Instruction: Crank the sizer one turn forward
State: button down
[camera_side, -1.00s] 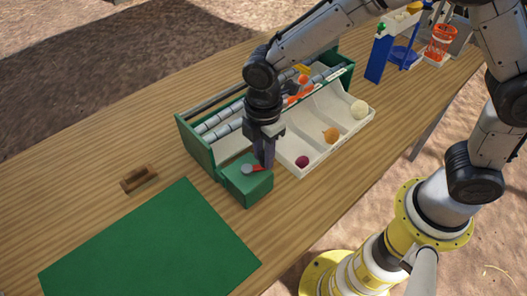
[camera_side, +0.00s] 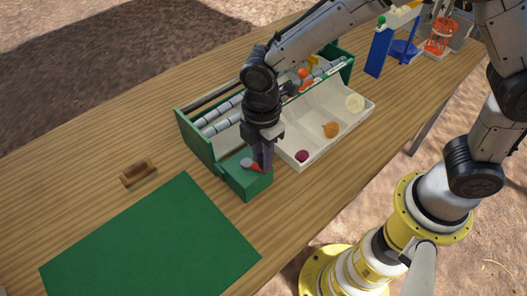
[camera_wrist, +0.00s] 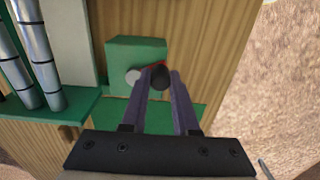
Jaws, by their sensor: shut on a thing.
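The sizer (camera_side: 192,140) is a long green-framed machine with silver rollers on the wooden table. A green crank box (camera_side: 245,187) stands at its near end, with a red crank arm on a pale hub (camera_side: 246,162). My gripper (camera_side: 262,164) points down over the box, its dark fingers shut on the crank's handle. In the wrist view the dark round knob (camera_wrist: 159,77) sits between the two fingertips, with the pale hub (camera_wrist: 133,76) to its left. The red arm is mostly hidden by the fingers.
A white divided tray (camera_side: 330,125) along the sizer holds a purple, an orange and a cream onion in separate bays. A green mat (camera_side: 150,240) and a brown wooden block (camera_side: 138,173) lie at left. A blue elevator frame (camera_side: 379,52) and orange basket (camera_side: 440,38) stand at far right.

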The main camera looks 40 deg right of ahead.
jog(key=shift+w+a+r, duration=0.1)
jog(key=shift+a, duration=1)
jog(key=c, duration=0.9)
grip_release()
jog(key=shift+o, duration=1.5)
jog(key=shift+s+d, duration=0.1)
jog(key=shift+s, duration=0.1)
